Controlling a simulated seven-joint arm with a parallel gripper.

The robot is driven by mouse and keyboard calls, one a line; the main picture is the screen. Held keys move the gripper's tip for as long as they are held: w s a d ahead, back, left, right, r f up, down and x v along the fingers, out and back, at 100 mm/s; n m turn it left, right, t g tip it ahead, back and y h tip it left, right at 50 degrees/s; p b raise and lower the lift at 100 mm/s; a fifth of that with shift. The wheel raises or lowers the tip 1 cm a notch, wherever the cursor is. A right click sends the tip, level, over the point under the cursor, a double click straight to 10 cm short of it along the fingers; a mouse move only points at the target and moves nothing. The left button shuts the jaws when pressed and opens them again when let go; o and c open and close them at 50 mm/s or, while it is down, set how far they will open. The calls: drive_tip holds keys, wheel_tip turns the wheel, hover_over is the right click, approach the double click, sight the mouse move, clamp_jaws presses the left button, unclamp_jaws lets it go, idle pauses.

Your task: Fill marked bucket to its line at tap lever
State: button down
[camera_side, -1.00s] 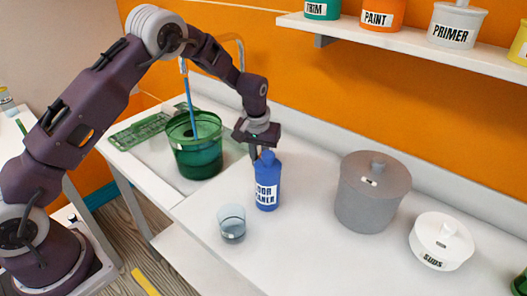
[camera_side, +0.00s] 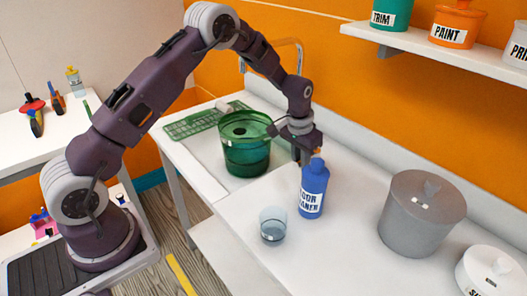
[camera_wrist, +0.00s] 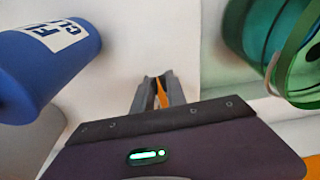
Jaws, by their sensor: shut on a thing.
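The green see-through bucket (camera_side: 246,158) stands upright in the sink area below the tap spout (camera_side: 243,66) in the side view. A darker band circles its wall, but I cannot read its water level. Its rim and handle show at the right of the wrist view (camera_wrist: 262,42). No water stream shows under the spout. My gripper (camera_side: 303,156) is down behind the blue cleaner bottle (camera_side: 313,190), right of the bucket. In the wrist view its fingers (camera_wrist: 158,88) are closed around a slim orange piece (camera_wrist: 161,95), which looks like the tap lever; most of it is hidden.
A clear cup (camera_side: 273,226) stands in front of the bottle. A grey lidded pot (camera_side: 420,215) and a white canister (camera_side: 490,272) are to the right. A green rack (camera_side: 195,121) lies left of the bucket. A shelf (camera_side: 440,52) with labelled tubs overhangs the counter.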

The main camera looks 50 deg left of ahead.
drive_tip(key=n, duration=0.1)
drive_tip(key=d+n, duration=0.2)
drive_tip(key=shift+w+n+y, duration=0.25)
drive_tip(key=shift+n+y, duration=0.05)
drive_tip(key=shift+n, duration=0.1)
idle(0.7)
drive_tip(key=shift+s+a+m, duration=0.15)
drive_tip(key=shift+a+m, duration=0.5)
drive_tip(key=shift+m, duration=0.35)
drive_tip(key=shift+s+a+m, duration=0.1)
drive_tip(key=shift+a+m, duration=0.25)
drive_tip(key=shift+m, duration=0.55)
